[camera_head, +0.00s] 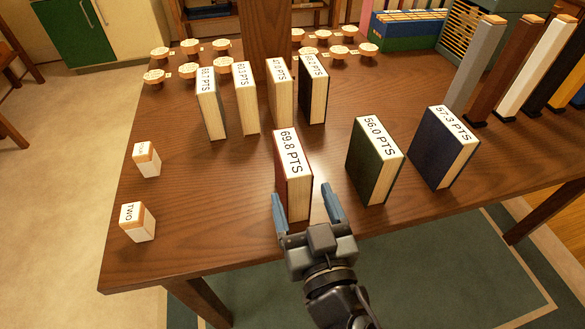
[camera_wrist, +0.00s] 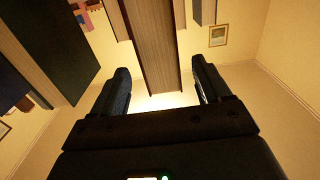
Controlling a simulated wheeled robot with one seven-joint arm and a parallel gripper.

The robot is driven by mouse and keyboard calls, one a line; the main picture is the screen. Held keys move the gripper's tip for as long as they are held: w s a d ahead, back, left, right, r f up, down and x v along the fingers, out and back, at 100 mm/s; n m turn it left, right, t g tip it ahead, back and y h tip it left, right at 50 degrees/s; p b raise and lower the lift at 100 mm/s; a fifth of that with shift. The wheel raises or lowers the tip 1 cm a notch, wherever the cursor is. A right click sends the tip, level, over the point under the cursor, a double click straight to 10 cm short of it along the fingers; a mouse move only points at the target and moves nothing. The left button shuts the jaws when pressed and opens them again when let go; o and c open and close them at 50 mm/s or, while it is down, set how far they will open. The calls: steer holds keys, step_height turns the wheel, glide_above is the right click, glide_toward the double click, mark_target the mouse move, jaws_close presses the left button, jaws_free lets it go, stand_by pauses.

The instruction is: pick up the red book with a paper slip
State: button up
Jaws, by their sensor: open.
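The red book (camera_head: 293,178) stands upright near the front edge of the desk, its page side toward my gripper. A white paper slip (camera_head: 290,139) reading "69.8 PTS" lies on its top. My gripper (camera_head: 302,192) is open at the book's near, lower part, one finger to each side in the picture. How far the fingers reach along the covers is not clear. In the wrist view, the red book's pages (camera_wrist: 150,45) rise centrally beyond the open gripper (camera_wrist: 160,70), with gaps on both sides.
A green book (camera_head: 374,160) and a blue book (camera_head: 443,148) stand to the right on the wooden desk (camera_head: 210,225). Several labelled books stand behind, including a pale one (camera_head: 211,104). Two small labelled blocks (camera_head: 146,160) are at left.

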mark_target(292, 165)
steer(key=p+x, duration=0.1)
steer(key=x, duration=0.1)
steer(key=p+x, duration=0.1)
steer(key=x, duration=0.4)
steer(key=shift+a+r+p, duration=0.1)
steer(key=shift+r+p, duration=0.3)
steer(key=shift+w+f, duration=0.1)
steer(key=shift+w, duration=0.25)
steer(key=c, duration=1.3)
